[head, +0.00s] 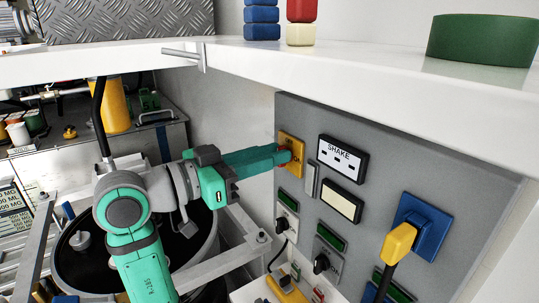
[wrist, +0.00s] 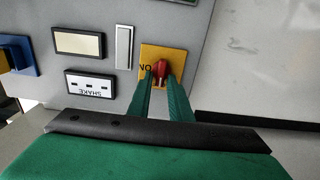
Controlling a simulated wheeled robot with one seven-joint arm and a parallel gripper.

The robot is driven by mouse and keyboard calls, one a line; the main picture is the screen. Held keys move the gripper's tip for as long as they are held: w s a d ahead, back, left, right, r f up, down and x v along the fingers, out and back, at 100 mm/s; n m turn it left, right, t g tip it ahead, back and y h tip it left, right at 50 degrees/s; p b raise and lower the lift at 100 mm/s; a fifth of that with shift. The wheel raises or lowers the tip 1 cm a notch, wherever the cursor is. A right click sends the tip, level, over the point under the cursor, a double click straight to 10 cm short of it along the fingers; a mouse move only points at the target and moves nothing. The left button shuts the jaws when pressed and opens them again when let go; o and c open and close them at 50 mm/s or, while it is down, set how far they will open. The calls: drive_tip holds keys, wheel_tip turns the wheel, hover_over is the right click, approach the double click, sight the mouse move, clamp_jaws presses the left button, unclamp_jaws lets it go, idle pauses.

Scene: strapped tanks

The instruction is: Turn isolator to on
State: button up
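The isolator is a yellow plate (head: 292,143) with a red knob on the grey wall panel; in the wrist view the plate (wrist: 180,53) carries the red knob (wrist: 160,68) and the letters "ON", seen upside down. My gripper (head: 284,156) reaches the knob from the left in the head view and covers most of it. In the wrist view its two green fingers (wrist: 160,82) lie one on each side of the knob, and the knob fills the gap between the tips. The knob's exact angle is partly hidden by the fingers.
Beside the isolator are a grey rocker (head: 313,179), a "SHAKE" socket (head: 342,158) and a cream plate (head: 342,204). Black knobs (head: 321,263) sit below. A yellow plug (head: 398,243) sits in a blue socket (head: 423,222). A white shelf (head: 370,70) overhangs the panel.

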clamp_jaws()
drive_tip(key=shift+m, duration=0.3)
drive_tip(key=shift+s+d+f+m, duration=0.1)
drive_tip(key=shift+s+f+m, duration=0.1)
drive_tip(key=shift+m, duration=2.7)
drive_tip(key=shift+s+d+f+m, duration=0.1)
drive_tip(key=shift+f+m, duration=0.1)
drive_tip(key=shift+m, duration=2.7)
drive_tip(key=shift+s+d+f+m, duration=0.1)
drive_tip(key=shift+s+f+m, duration=0.1)
drive_tip(key=shift+m, duration=2.7)
drive_tip(key=shift+o, duration=2.2)
unclamp_jaws()
